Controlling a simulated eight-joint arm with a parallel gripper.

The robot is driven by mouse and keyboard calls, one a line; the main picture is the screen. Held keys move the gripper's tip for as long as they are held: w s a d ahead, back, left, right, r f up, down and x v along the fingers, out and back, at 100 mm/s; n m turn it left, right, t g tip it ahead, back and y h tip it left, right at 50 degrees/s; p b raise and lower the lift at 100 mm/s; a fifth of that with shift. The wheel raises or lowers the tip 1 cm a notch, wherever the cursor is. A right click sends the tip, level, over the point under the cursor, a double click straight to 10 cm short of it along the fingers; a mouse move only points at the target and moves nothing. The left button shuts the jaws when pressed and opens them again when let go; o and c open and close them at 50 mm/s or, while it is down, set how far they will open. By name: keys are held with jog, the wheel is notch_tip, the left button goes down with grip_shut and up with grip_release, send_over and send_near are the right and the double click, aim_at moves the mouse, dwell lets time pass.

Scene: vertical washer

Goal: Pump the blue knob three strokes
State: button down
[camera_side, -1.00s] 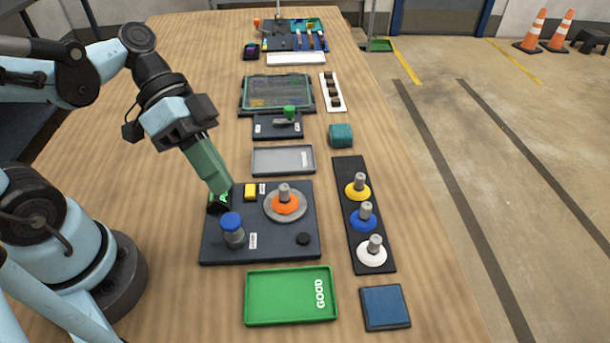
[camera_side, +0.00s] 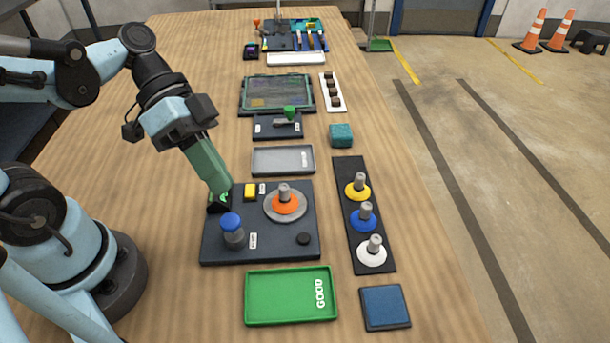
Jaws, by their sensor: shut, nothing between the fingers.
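The blue knob (camera_side: 231,221) tops a grey cylinder at the left front of a dark base plate (camera_side: 275,250). My gripper (camera_side: 222,190) is shut and empty. It points down at the plate's back left corner, behind the blue knob and apart from it. Its fingertips are at a small black part with a green mark (camera_side: 218,203); I cannot tell whether they touch it.
A green tray (camera_side: 290,297) lies in front. A dark strip (camera_side: 350,165) with yellow, blue and white pegged discs lies right.

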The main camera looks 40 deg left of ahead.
aim_at(227, 216)
dwell(0.3)
notch_tip(227, 216, up, 4)
jog(key=shift+f, duration=0.1)
dwell(0.4)
jog(key=shift+f, duration=4.4)
jog(key=shift+f, duration=0.1)
jog(key=shift+f, duration=0.35)
